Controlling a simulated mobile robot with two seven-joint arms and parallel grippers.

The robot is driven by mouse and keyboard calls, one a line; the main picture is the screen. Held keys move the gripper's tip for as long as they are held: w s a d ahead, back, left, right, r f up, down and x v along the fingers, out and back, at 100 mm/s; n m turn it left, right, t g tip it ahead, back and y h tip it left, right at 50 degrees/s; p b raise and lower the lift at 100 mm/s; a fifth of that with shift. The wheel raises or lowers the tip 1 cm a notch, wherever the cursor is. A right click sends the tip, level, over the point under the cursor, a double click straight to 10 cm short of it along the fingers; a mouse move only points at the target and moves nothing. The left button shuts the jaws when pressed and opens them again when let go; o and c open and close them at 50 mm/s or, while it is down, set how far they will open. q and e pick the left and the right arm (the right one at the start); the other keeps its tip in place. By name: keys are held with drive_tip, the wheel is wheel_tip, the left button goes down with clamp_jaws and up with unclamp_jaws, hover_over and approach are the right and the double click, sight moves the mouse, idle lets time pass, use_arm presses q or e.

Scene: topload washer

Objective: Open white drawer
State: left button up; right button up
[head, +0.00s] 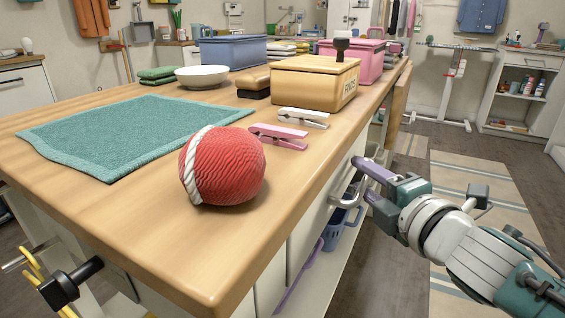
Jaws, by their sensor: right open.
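The white drawer (314,219) is in the long side of the wooden-topped table, below the top's right edge. Its pale curved handle (345,198) sticks out from the front. The drawer looks closed, though its front is seen at a steep angle. My right gripper (363,177) is open, with its two purple-grey fingers pointing left toward the drawer, close to the handle. The fingertips overlap the handle's right end in the picture; I cannot tell whether they touch it. My left gripper is not in view.
On the wooden tabletop (240,240) are a red ball (225,165), a teal towel (125,135), pegs (278,136) and a tan box (312,85). Floor with a striped rug (470,190) lies to the right.

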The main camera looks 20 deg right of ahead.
clamp_jaws()
idle(1.4)
